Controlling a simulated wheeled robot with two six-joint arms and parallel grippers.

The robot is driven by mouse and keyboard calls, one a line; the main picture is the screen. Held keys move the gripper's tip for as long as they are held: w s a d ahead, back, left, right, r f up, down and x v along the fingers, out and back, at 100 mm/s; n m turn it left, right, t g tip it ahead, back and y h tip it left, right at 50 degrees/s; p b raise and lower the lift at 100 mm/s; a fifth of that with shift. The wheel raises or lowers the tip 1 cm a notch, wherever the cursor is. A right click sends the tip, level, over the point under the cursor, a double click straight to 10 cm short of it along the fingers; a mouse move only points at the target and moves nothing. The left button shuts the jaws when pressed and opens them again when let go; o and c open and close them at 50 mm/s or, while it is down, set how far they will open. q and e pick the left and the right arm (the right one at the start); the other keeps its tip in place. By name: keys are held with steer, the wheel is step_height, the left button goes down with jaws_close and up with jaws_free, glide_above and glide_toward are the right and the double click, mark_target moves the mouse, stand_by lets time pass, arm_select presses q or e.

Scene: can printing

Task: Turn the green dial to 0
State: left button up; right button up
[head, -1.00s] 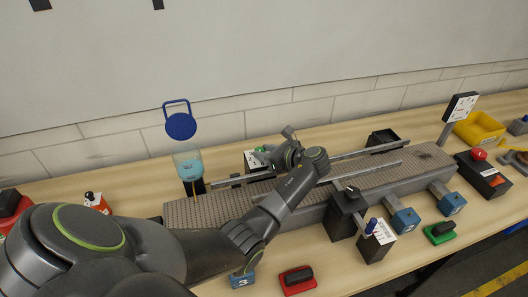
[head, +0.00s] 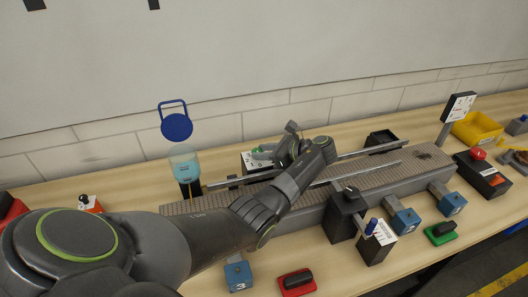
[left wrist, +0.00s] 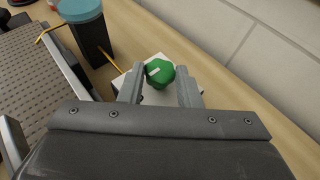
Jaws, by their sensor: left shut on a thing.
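The green dial (left wrist: 160,73) has a white pointer mark on top and sits on a white-faced box (left wrist: 158,96). In the left wrist view it lies between the two fingers of my left gripper (left wrist: 161,84), which is shut on it. In the head view the dial (head: 262,150) shows partly beside the gripper (head: 270,153), on the box with printed marks (head: 249,163) behind the conveyor. Its pointer is not readable against the marks there. My right gripper is not in view.
A conveyor (head: 395,178) with metal rails runs under my left arm. A container of blue liquid (head: 184,162) stands left of the dial box. A black tray (head: 381,138) is behind the conveyor. Red and green switches (head: 297,281) (head: 440,233) sit in front.

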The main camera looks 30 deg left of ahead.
arm_select(q)
steer(key=o, duration=1)
steer(key=shift+c, duration=0.2)
steer(key=v, duration=1.7)
steer(key=shift+r, duration=0.2)
steer(key=shift+d, duration=0.15)
steer(key=shift+f, duration=0.1)
